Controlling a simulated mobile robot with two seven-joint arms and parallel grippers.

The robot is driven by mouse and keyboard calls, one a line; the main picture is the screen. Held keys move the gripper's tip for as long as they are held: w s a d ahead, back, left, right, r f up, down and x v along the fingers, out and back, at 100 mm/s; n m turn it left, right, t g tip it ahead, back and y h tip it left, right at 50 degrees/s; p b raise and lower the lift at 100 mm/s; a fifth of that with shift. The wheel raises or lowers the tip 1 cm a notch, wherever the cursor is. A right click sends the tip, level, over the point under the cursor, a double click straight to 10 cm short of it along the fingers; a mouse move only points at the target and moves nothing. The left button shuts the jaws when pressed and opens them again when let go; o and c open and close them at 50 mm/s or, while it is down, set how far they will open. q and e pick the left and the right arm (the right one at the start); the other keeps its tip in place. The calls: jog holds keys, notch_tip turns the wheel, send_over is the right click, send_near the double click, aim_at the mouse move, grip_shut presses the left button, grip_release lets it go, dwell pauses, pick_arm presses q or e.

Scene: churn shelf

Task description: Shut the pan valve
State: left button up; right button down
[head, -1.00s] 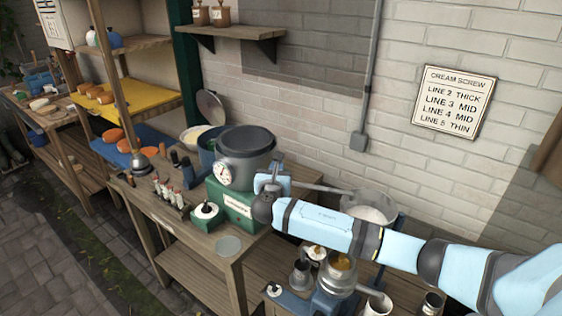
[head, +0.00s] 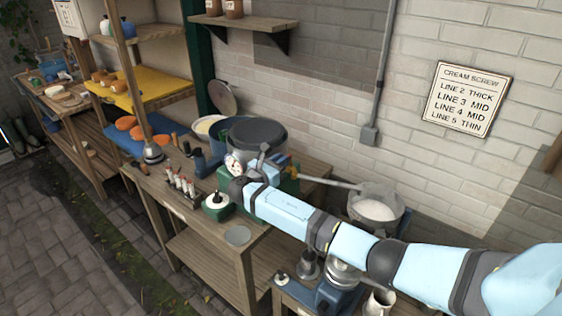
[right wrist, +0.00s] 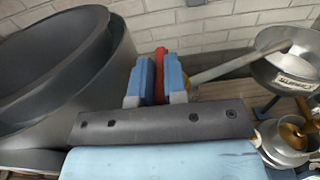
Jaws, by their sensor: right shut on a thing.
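The grey pan (head: 257,134) stands on a green stand beside the wall; its rim and side also fill the left of the right wrist view (right wrist: 60,70). My right gripper (head: 268,166) is at the pan's right side. In the right wrist view its blue fingers (right wrist: 158,82) are shut on a red lever (right wrist: 160,62), which appears to be the pan valve's handle. A brass-coloured part (right wrist: 191,84) shows just right of the fingers, with a grey pipe (right wrist: 225,66) beyond. The valve body is mostly hidden. My left gripper is out of view.
A small rack of red-and-white tubes (head: 181,185) and a white-topped green container (head: 216,202) stand on the wooden bench (head: 240,245). A jug (head: 380,302) sits lower right.

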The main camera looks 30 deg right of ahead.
jog(key=c, duration=1.2)
grip_release()
jog(key=shift+o, duration=0.2)
jog(key=b+v, duration=0.2)
jog(key=v, duration=1.1)
jog(key=shift+a, duration=0.4)
jog(key=shift+s+f, duration=0.1)
